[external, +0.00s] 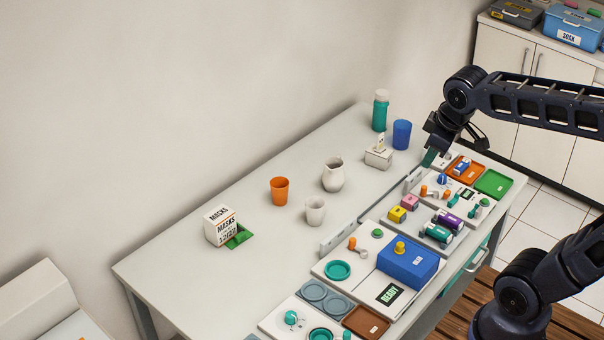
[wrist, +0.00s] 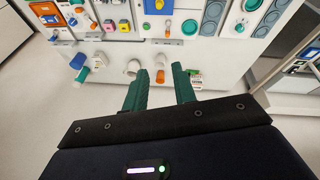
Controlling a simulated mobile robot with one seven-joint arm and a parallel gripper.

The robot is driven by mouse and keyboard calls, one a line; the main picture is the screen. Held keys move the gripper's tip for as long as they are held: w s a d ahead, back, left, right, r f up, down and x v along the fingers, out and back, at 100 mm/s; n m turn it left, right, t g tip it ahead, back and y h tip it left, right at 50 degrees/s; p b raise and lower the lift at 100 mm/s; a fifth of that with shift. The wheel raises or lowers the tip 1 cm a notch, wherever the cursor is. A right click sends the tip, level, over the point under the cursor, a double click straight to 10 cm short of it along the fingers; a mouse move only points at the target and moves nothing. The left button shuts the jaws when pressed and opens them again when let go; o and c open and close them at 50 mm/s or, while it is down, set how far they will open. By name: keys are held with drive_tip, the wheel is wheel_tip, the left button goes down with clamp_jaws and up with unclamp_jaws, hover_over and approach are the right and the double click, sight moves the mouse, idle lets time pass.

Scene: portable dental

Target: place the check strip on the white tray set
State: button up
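My gripper (external: 430,157) hangs over the far right part of the table. In the wrist view its two green fingers (wrist: 160,92) are apart, with nothing seen held between them. A white board (external: 478,207) carrying an orange tray (external: 458,175) and a green tray (external: 493,184) lies below and right of it. The orange tray also shows in the wrist view (wrist: 55,19). I cannot tell for sure which thing is the check strip. Narrow white upright pieces stand along the back of the boards, one near the gripper (external: 414,178) and one farther left (external: 334,243).
A teal bottle (external: 380,112), blue cup (external: 401,134), tissue box (external: 378,158), white jug (external: 333,175), orange cup (external: 279,190), white cup (external: 315,210) and masks box (external: 220,226) stand at the back. A blue box (external: 407,264) sits in front. Bare table (external: 180,260) lies at left.

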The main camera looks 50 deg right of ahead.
drive_tip(key=s+a+f+m+y, duration=0.1)
drive_tip(key=s+a+f+m, duration=0.1)
drive_tip(key=s, duration=0.5)
drive_tip(key=shift+s+f+m+t, duration=0.3)
drive_tip(key=shift+f+t, duration=0.1)
drive_tip(key=shift+f, duration=0.05)
idle(0.8)
